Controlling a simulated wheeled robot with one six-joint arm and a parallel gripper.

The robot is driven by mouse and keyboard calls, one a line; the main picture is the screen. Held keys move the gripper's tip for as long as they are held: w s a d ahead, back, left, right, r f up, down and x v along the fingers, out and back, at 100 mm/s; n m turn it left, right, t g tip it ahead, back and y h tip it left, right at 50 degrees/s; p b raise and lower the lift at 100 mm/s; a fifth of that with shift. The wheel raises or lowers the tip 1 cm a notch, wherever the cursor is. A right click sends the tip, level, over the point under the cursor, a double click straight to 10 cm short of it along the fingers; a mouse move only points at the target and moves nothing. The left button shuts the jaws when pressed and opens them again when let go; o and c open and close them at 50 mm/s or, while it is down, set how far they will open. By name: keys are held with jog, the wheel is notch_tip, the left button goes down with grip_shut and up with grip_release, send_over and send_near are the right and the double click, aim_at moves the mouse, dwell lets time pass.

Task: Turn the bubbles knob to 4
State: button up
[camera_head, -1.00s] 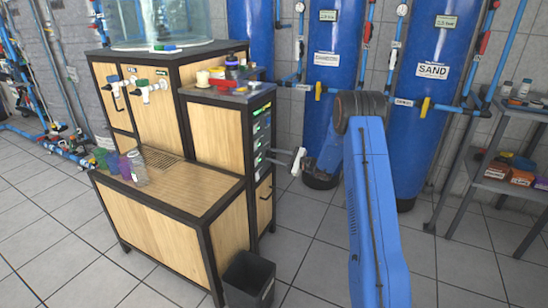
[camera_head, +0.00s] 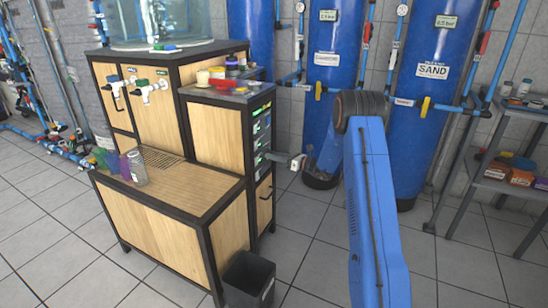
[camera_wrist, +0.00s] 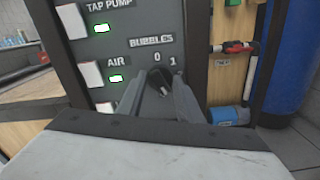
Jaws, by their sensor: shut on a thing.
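The bubbles knob (camera_wrist: 160,82) is a dark knob on the grey control panel (camera_wrist: 138,18), under the label "BUBBLES" in the wrist view. The marks 0 and 1 show just above it. The other marks, including 4, are hidden, and I cannot tell where the knob points. My gripper (camera_wrist: 163,90) has its two grey fingers on either side of the knob and is shut on it. In the head view my gripper (camera_head: 298,162) is at the right side of the wooden cabinet (camera_head: 213,133), and the knob is too small to make out.
The AIR switch (camera_wrist: 90,74) and TAP PUMP switch (camera_wrist: 78,22) sit left of the knob, with green lights. Right of the panel are pipes and a blue fitting (camera_wrist: 229,115). A black bin (camera_head: 248,280) stands on the floor below.

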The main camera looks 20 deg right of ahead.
jog(key=m, duration=0.4)
jog(key=shift+s+f+m, duration=0.1)
jog(key=shift+f+m, duration=0.05)
jog(key=shift+m, duration=0.25)
dwell(0.4)
jog(key=o, duration=0.8)
jog(key=shift+c, duration=0.2)
jog(key=v, duration=1.7)
jog(key=shift+d, duration=0.2)
jog(key=shift+s, duration=0.15)
